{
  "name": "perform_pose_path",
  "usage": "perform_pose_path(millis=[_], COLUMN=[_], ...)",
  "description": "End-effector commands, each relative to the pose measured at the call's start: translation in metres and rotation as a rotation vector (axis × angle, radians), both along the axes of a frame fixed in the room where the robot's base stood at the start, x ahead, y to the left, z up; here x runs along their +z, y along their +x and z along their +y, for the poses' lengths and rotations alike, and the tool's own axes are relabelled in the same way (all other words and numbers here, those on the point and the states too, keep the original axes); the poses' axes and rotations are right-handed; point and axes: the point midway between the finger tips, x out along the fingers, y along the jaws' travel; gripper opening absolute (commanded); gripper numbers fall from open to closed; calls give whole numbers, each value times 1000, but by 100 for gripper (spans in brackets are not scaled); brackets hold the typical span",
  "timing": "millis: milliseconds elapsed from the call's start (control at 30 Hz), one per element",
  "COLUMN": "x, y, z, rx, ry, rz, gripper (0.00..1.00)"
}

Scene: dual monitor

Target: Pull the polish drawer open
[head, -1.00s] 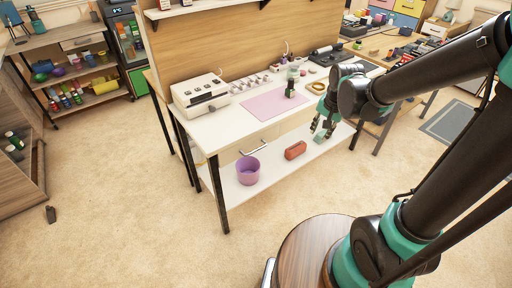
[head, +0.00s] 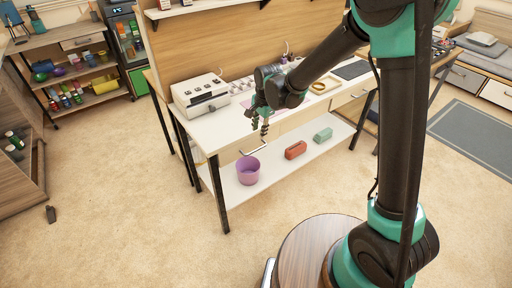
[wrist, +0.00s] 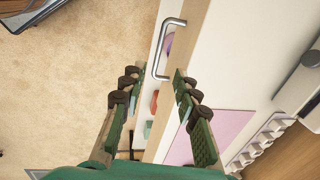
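The white workbench has a left drawer (head: 232,156) with a metal bar handle (head: 254,150), and a right drawer (head: 350,97) with its own handle. No label shows which one is the polish drawer. Both drawers look shut. My gripper (head: 263,128) is at the bench's front edge, just above and right of the left drawer's handle. In the wrist view my gripper (wrist: 158,88) is open and empty, its two fingers spread. The silver handle (wrist: 165,48) lies ahead of the fingertips, roughly between them in the picture; I see no contact.
On the lower shelf (head: 280,168) stand a purple bin (head: 248,170), a red case (head: 295,150) and a green case (head: 323,135). A white machine (head: 200,94) and a pink mat (wrist: 225,130) are on the bench top. The carpet in front is clear.

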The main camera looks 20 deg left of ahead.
Motion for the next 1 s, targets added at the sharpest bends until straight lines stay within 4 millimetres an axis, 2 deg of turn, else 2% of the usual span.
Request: perform_pose_path(millis=[300, 600, 800, 1000], x=[-54, -97, -112, -115], y=[6, 11, 13, 13], z=[8, 14, 16, 17], rx=[0, 0, 0, 0], ry=[0, 0, 0, 0], rz=[0, 0, 0, 0], gripper=[31, 31, 31, 31])
